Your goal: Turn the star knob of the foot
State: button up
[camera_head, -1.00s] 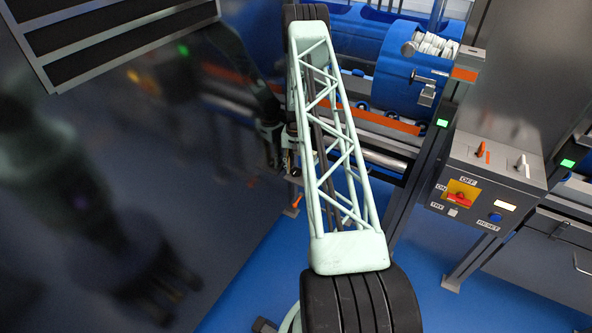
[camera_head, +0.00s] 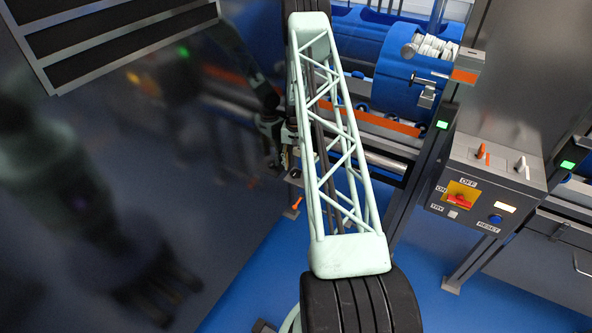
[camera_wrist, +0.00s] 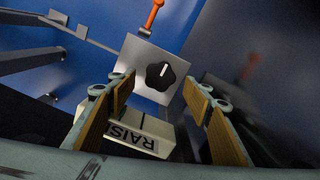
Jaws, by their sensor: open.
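The black star knob (camera_wrist: 160,76) with a white mark sits on the face of a grey box (camera_wrist: 133,55) in the wrist view. My gripper (camera_wrist: 158,90) is open, with its wood-coloured finger pads to the left and right of the knob. The fingers appear nearer to the camera than the knob, and I see no contact. A light plate lettered "RAISE" (camera_wrist: 140,138) lies below the knob, partly covered by the left finger. In the head view the grey box (camera_head: 293,176) shows small beside my arm; the knob cannot be made out there.
A dark reflective panel (camera_head: 130,190) stands close on the left. A blue machine (camera_head: 400,85) is behind, and a control box (camera_head: 480,185) is at right. Blue floor (camera_head: 250,275) lies open below.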

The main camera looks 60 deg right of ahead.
aim_at(296, 172)
notch_tip(296, 172, up, 9)
jog(key=shift+f, duration=0.2)
dwell(0.4)
dwell(0.4)
